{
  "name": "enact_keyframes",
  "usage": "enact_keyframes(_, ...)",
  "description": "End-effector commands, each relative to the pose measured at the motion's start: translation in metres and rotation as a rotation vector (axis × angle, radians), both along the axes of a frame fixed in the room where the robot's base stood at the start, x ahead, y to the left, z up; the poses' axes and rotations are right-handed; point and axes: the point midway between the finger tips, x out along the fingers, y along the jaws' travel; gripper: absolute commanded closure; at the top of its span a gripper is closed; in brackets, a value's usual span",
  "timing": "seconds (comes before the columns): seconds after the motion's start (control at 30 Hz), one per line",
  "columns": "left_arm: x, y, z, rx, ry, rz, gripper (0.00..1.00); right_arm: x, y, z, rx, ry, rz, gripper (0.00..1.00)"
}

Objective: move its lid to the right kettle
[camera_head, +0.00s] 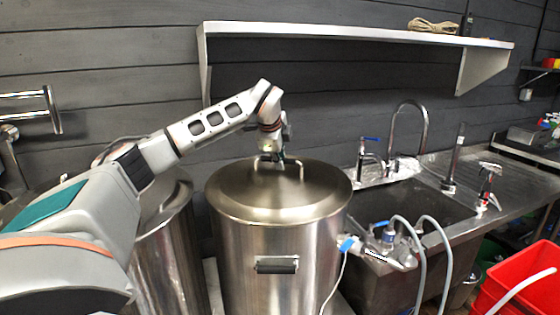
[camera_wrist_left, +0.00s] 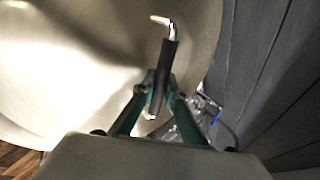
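The right kettle (camera_head: 285,250) is a steel cylinder with a front handle. A domed steel lid (camera_head: 240,195) lies on its top, level, with no gap that I can make out. My left gripper (camera_head: 277,160) is over the lid's bar handle, pointing down from behind it. In the left wrist view, the green fingers of my left gripper (camera_wrist_left: 158,85) close in on both sides of the dark handle grip (camera_wrist_left: 167,62) and appear to touch it. The pale lid surface (camera_wrist_left: 70,70) fills the left of that view. My right gripper is not in view.
Another steel kettle (camera_head: 168,240) stands at left, partly hidden by my left arm. A sink (camera_head: 430,205) with taps is at right, with hoses (camera_head: 425,250) near the right kettle. A red crate (camera_head: 520,280) is at lower right. A white shelf (camera_head: 350,33) hangs above.

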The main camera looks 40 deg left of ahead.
Motion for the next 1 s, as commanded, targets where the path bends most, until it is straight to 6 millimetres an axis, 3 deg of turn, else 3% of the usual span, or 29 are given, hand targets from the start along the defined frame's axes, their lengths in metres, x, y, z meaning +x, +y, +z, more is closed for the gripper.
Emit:
enact_keyframes(0.03, 0.001, 0.0, 0.002, -0.001, -0.004, 0.0, 0.78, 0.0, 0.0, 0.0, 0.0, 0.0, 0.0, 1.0)
enact_keyframes(0.07, 0.001, 0.0, 0.002, -0.001, -0.004, 0.0, 0.7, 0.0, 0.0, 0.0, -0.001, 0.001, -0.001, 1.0)
enact_keyframes(0.1, 0.001, 0.0, 0.002, -0.001, -0.004, 0.0, 0.68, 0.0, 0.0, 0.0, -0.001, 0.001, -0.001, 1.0)
enact_keyframes(0.5, -0.003, -0.001, 0.003, -0.001, 0.003, 0.0, 0.68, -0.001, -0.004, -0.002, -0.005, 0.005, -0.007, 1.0)
enact_keyframes(1.0, -0.047, -0.023, 0.08, -0.001, -0.005, -0.001, 0.68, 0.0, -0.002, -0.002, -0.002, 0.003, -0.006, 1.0)
